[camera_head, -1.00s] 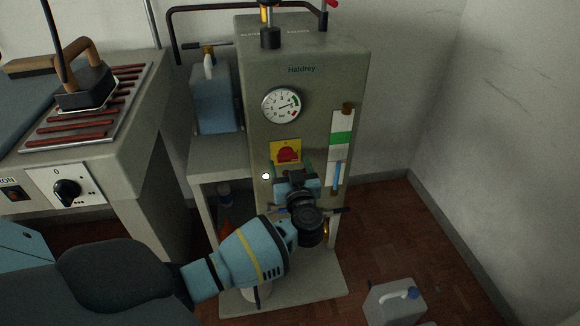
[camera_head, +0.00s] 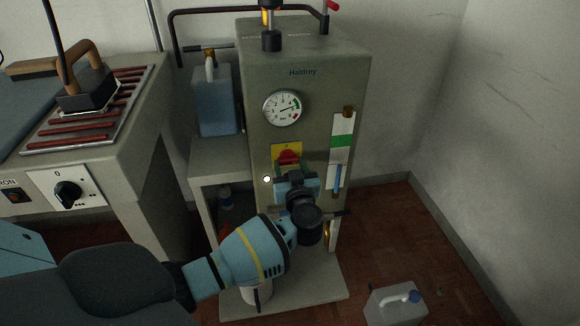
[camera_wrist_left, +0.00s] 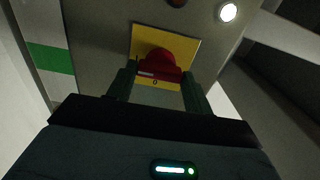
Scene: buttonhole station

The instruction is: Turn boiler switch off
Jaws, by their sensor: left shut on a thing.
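The boiler switch is a red knob (camera_head: 288,156) on a yellow plate on the front of the grey boiler (camera_head: 262,84). In the left wrist view the red knob (camera_wrist_left: 158,62) sits between the two dark green fingers of my left gripper (camera_wrist_left: 157,78), with a "0" mark facing the camera. My left gripper (camera_head: 289,167) is shut on the knob from the front and below. It hides the lower part of the plate in the head view. My right gripper is in no view.
A round white light (camera_head: 267,179) shines below the plate. A pressure gauge (camera_head: 283,108) is above and a sight glass (camera_head: 341,150) to the right. An iron (camera_head: 88,88) rests on the left table. A jug (camera_head: 396,302) stands on the floor at the lower right.

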